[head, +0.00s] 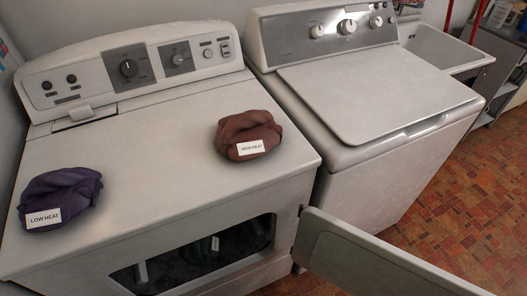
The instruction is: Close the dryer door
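The dryer (150,160) is the white machine at the left, with a control panel at its back. Its door (375,262) stands open, swung out to the right of the opening and running toward the lower right of the head view. The dark opening (200,255) in the dryer's front shows, with dim items inside that I cannot make out clearly. The door's lower part is cut off by the picture's bottom edge. Neither of my grippers is in view.
A purple cloth (66,188) labelled LOW HEAT and a brown cloth (250,128) labelled HIGH HEAT lie on the dryer top. A white washer (375,85) with a shut lid stands to the right. A sink (440,50) is behind it. Brick-patterned floor (465,210) is clear at the right.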

